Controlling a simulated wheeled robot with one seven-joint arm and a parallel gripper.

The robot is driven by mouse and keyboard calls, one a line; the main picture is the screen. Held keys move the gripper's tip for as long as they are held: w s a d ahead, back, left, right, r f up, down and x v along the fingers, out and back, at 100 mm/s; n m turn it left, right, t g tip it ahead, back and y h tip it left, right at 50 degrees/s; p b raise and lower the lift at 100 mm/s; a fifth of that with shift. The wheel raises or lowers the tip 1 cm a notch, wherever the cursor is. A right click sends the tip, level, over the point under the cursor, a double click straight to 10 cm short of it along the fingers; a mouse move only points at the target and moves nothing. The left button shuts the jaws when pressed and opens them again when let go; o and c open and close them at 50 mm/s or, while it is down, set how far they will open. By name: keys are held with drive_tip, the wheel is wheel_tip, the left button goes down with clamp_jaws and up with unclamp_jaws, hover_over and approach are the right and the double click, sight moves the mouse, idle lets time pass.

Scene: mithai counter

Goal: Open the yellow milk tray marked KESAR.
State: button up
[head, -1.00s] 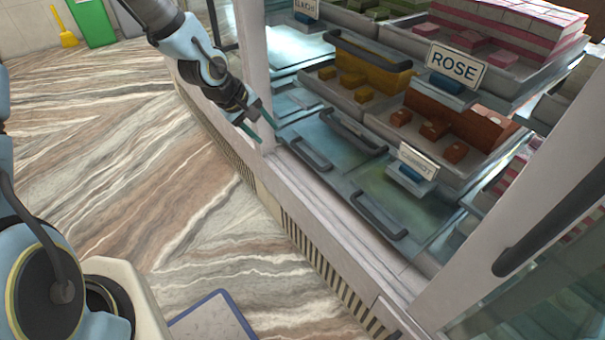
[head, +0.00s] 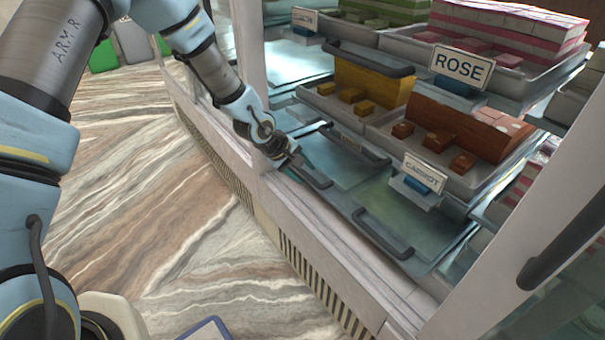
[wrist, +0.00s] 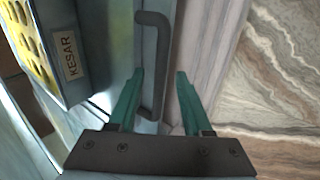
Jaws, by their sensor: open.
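The yellow milk tray marked KESAR (wrist: 37,45) is at the upper left of the wrist view, its label (wrist: 68,58) readable and yellow pieces showing. In the head view a grey tray with yellow sweets (head: 337,105) stands on the counter shelf; its label is not readable there. A dark bar handle (wrist: 149,35) on the lower glass-like panel runs between my fingers in the wrist view, nearer the left finger. My gripper (wrist: 160,72) is open, its green fingers on both sides of that handle; contact is unclear. In the head view my gripper (head: 296,165) partly covers the handle.
More dark handles (head: 383,235) lie along the front. A white frame post (head: 250,80) stands beside my arm.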

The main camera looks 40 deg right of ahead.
drive_tip(key=shift+d+f, duration=0.1)
drive_tip(key=shift+c, duration=0.2)
clamp_jaws()
idle(1.3)
